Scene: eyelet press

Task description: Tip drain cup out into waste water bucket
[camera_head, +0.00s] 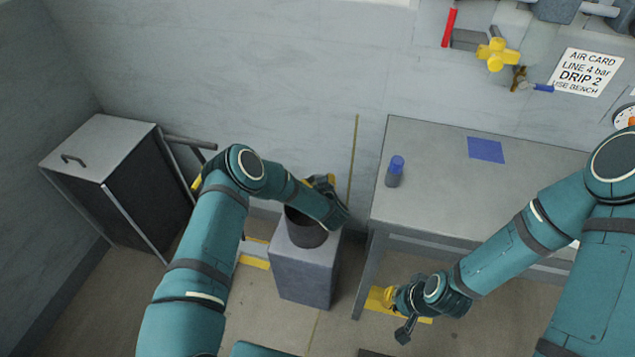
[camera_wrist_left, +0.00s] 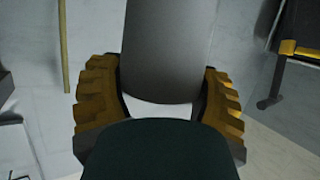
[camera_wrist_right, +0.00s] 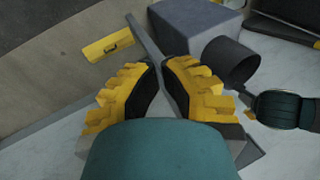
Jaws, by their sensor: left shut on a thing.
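A dark grey cylinder with an open top, which I take to be the drain cup (camera_head: 306,231), shows at a grey block. My left gripper (camera_head: 328,200) reaches over the block and is shut on the cup. In the left wrist view the cup (camera_wrist_left: 168,50) lies between the two yellow-padded fingers. The right wrist view also shows the cup (camera_wrist_right: 229,62) beside the block. I cannot tell whether its base touches the block. My right gripper (camera_head: 402,312) hangs low near the bench leg with no object visible in it; its finger gap is unclear. I cannot identify the waste water bucket.
The grey block (camera_head: 302,275) stands on the floor left of the workbench (camera_head: 430,180). A blue-capped bottle (camera_head: 395,172) and a blue patch (camera_head: 486,149) are on the bench. A dark-fronted cabinet (camera_head: 150,195) stands at left.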

